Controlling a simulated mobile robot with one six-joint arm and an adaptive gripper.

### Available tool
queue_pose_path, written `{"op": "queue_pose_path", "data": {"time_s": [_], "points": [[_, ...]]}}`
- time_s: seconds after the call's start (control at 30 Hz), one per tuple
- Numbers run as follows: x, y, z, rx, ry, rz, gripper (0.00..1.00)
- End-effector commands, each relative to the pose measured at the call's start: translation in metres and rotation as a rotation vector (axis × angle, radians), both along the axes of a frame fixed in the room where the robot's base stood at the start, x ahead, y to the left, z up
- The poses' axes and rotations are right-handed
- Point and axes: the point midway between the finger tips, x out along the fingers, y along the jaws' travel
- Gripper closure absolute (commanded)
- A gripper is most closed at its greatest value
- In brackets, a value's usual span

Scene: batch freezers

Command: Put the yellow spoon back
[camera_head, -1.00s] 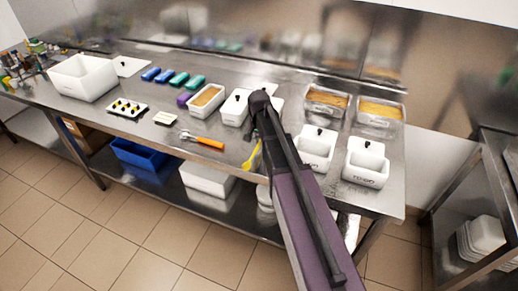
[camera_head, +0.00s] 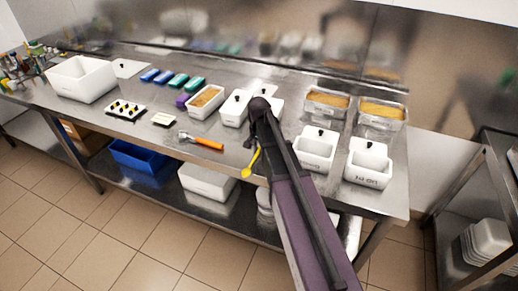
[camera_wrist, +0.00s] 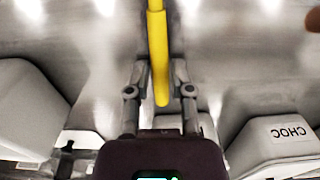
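The yellow spoon (camera_head: 251,163) shows beside the end of my arm in the head view, its round end toward the table's front edge. In the wrist view its handle (camera_wrist: 157,45) runs from the top edge down between the two fingers. My gripper (camera_wrist: 159,72) has its fingertips closed in on both sides of the handle, and it appears shut on it. In the head view my own arm hides most of the gripper (camera_head: 253,140). The spoon appears held close above the steel table (camera_head: 225,165).
White tubs (camera_head: 315,150) and (camera_head: 367,165) stand right of my arm. Filled containers (camera_head: 327,103) and (camera_head: 381,114) stand behind them. Left are an orange-handled tool (camera_head: 207,144), a filled tub (camera_head: 206,102) and a white bin (camera_head: 80,80). The wrist view shows a "CHOC" tub (camera_wrist: 275,140).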

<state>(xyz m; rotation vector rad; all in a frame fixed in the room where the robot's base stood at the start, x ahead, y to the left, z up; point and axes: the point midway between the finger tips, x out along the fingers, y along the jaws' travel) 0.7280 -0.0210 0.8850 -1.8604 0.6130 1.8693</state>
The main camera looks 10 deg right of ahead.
Motion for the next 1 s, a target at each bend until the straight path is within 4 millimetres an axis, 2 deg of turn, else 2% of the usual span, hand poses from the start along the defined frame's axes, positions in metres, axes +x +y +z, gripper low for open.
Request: {"op": "queue_pose_path", "data": {"time_s": [0.57, 1.0], "points": [[0.0, 0.0, 0.003, 0.0, 0.0, 0.0, 0.46], [0.0, 0.0, 0.032, 0.0, 0.0, 0.0, 0.46]]}}
